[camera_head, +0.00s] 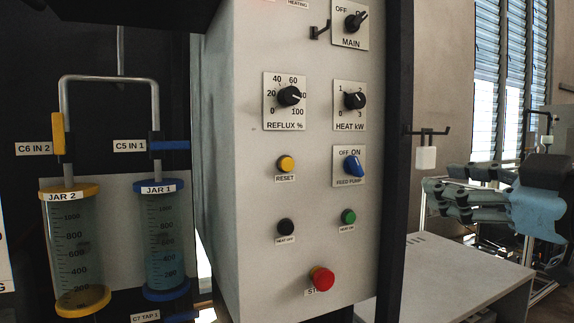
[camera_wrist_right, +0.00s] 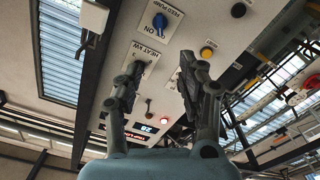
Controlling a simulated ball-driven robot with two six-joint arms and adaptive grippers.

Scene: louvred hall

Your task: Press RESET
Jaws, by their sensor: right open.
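The RESET button (camera_head: 286,164) is a round yellow button with its label just below it, on the white control panel (camera_head: 262,215). In the right wrist view it shows as a yellow dot (camera_wrist_right: 206,52), right of the upper fingers. My right gripper (camera_head: 436,199) is at the right of the head view, its fingers pointing left, apart from the panel. In the wrist view the right gripper (camera_wrist_right: 160,72) is open, its fingers spread and empty. My left gripper is not in view.
Left of RESET stand two labelled jars, JAR 1 (camera_head: 166,235) and JAR 2 (camera_head: 75,250). Near RESET are the blue FEED PUMP switch (camera_head: 353,167), black HEAT OFF button (camera_head: 286,227), green HEAT ON button (camera_head: 348,216) and red stop button (camera_head: 321,279). A grey bench (camera_head: 450,275) lies lower right.

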